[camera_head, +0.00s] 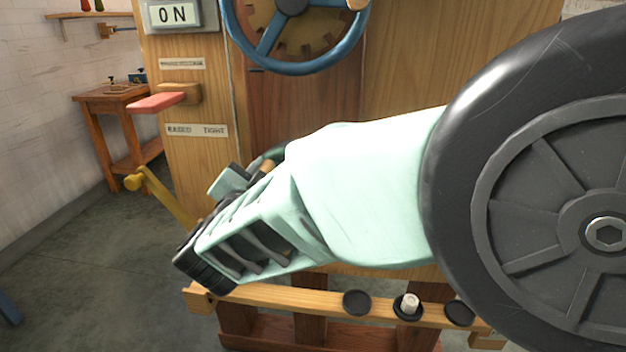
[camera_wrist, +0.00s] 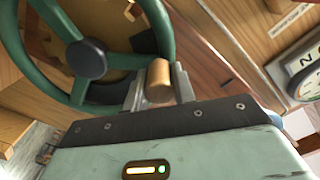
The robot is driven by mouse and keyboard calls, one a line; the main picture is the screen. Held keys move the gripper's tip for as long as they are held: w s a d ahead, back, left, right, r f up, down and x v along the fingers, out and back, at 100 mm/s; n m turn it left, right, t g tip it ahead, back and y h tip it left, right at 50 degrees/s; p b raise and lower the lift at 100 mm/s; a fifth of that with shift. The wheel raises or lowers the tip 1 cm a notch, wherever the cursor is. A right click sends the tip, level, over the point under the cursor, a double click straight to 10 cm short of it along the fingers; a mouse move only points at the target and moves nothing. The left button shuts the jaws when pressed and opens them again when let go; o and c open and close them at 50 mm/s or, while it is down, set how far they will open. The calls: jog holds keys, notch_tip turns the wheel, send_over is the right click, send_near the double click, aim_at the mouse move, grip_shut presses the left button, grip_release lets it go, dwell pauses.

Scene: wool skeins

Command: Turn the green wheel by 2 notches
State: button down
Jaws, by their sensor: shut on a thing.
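The green wheel shows in the wrist view, with its rim (camera_wrist: 166,38), spokes and dark round hub (camera_wrist: 86,60). A light wooden handle (camera_wrist: 159,78) stands at its rim. My gripper (camera_wrist: 158,92) is shut on this handle, with one grey finger on either side of it. In the head view, my pale green arm and hand cover nearly all of the green wheel. Only a small dark green piece of rim (camera_head: 270,154) shows above the hand, so the wheel's notches cannot be read.
A blue wheel (camera_head: 333,62) is above my arm, with an ON sign (camera_head: 173,13) at its left. A red lever (camera_head: 157,102) and a yellow lever (camera_head: 160,192) stick out at the left. A wooden rail (camera_head: 262,296) with black cups runs below. A dial (camera_wrist: 308,66) sits at right.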

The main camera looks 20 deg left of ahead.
jog(key=w+d+r+m+b, duration=0.1)
jog(key=d+m+b, duration=0.5)
jog(key=b, duration=0.3)
jog(key=shift+w+r+m, duration=0.25)
jog(key=shift+w+m, duration=0.05)
jog(key=shift+m, duration=0.5)
jog(key=c, duration=1.1)
grip_release()
jog(key=shift+c, duration=0.2)
jog(key=v, duration=1.7)
jog(key=shift+s, duration=0.2)
